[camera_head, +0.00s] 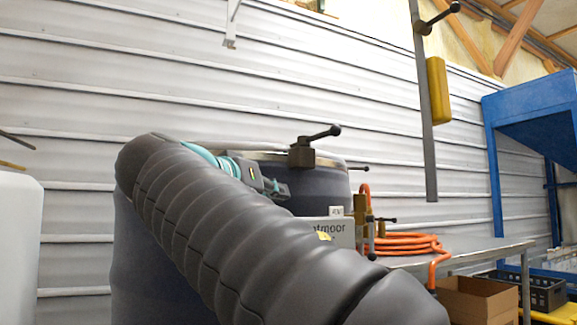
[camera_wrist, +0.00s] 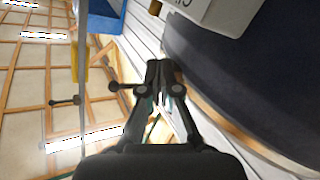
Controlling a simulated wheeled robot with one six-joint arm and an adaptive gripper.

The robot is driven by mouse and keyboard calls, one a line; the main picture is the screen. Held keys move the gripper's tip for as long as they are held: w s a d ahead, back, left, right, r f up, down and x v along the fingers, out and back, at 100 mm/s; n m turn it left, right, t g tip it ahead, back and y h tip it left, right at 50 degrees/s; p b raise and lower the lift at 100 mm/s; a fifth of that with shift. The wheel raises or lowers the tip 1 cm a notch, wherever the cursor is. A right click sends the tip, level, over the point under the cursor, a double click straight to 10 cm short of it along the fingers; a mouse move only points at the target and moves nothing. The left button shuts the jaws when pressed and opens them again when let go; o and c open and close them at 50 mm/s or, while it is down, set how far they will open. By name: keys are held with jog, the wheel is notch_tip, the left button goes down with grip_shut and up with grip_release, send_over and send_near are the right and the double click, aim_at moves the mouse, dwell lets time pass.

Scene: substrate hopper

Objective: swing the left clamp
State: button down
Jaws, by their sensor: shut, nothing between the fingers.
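A dark clamp (camera_head: 302,153) sits on the rim of the dark round hopper (camera_head: 330,180) in the head view. Its lever points right and slightly up, ending in a black ball knob. Of the clamps seen on the rim, it is the leftmost. My gripper (camera_head: 281,190) is just below and left of it, partly hidden by my arm. In the wrist view, my gripper (camera_wrist: 160,90) is shut and empty. A dark lever with a ball knob (camera_wrist: 114,87) lies just left of the fingertips; contact cannot be told.
A grey post (camera_head: 424,120) with a yellow box (camera_head: 438,90) and a lever hangs at right. An orange hose (camera_head: 405,243) lies coiled on a grey table (camera_head: 470,255). A blue frame (camera_head: 535,118) stands far right. A white container (camera_head: 18,240) is at left.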

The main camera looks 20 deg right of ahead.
jog(key=s+a+r+m+g+h+b, duration=0.1)
jog(key=s+a+r+m+g+h, duration=0.2)
jog(key=r+m, duration=0.45)
jog(key=h+p, duration=0.1)
jog(key=p, duration=0.1)
send_near(331, 131)
jog(key=shift+n, duration=0.25)
jog(key=x, duration=0.7)
jog(key=shift+d+f, duration=0.1)
jog(key=shift+d+t, duration=0.1)
jog(key=shift+t, duration=0.3)
